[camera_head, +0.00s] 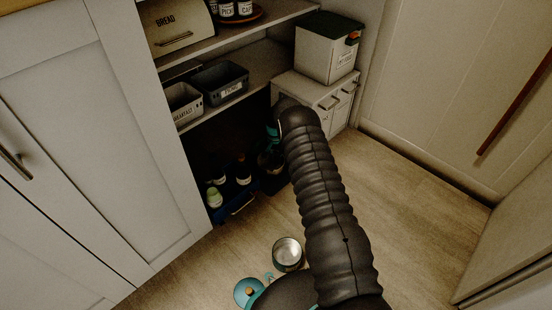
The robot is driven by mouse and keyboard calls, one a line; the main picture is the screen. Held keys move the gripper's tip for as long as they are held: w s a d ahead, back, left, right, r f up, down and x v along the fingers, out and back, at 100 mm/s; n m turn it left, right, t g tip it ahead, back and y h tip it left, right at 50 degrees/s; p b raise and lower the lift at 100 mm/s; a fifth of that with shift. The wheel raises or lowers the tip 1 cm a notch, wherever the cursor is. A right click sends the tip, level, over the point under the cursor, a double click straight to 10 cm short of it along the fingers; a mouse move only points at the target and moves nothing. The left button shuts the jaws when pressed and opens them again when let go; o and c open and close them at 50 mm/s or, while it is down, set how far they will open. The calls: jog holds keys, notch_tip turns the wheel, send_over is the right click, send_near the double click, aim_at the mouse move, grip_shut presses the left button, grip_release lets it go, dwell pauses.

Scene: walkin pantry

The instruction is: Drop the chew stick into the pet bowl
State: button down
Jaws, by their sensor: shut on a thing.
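The pet bowl (288,254), a round metal-lined bowl, stands upright and looks empty on the wood floor, just left of my arm. My arm's dark ribbed sleeve runs from the bottom of the view up toward the low cabinet. Beyond its bend, my gripper (272,168) is a small dark shape with teal parts in front of the dark lower shelf opening. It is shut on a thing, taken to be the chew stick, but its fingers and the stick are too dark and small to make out. It is well behind the bowl and apart from it.
A teal round thing with a wooden-looking knob (248,292) is left of the bowl. Several bottles (216,188) stand in the low recess. Shelves with grey bins (220,80) and a white drawer unit (318,96) are behind. Floor at right is clear.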

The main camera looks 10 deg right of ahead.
jog(key=shift+f+b, duration=0.4)
jog(key=shift+f, duration=0.25)
jog(key=c, duration=1.2)
grip_release()
jog(key=shift+o, duration=0.2)
jog(key=shift+r, duration=0.15)
